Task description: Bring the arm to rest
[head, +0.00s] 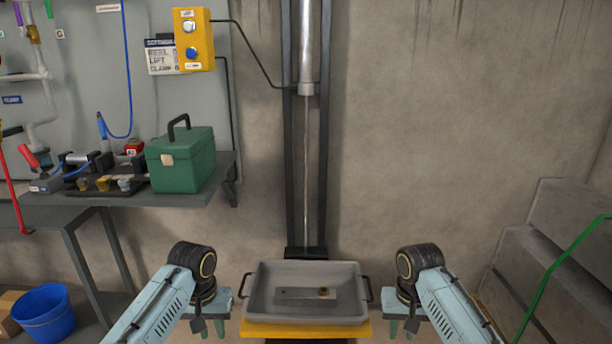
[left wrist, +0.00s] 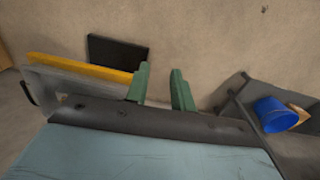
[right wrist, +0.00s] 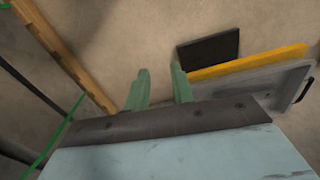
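My left gripper (head: 210,326) hangs at the lower left of the tray in the head view. Its two green fingers stand apart with nothing between them in the left wrist view (left wrist: 159,72). My right gripper (head: 403,328) hangs at the lower right of the tray. Its fingers are also apart and empty in the right wrist view (right wrist: 161,72). Both grippers are beside the tray's handles, apart from them as far as I can see. The grey tray (head: 262,285) sits level on a yellow platform (head: 305,328).
A flat plate (head: 290,295) with a small brass piece lies in the tray. A vertical rail (head: 290,170) rises behind it. A shelf with a green toolbox (head: 181,158) and a blue bucket (head: 45,314) are at left. Grey steps (head: 560,260) with a green rail stand at right.

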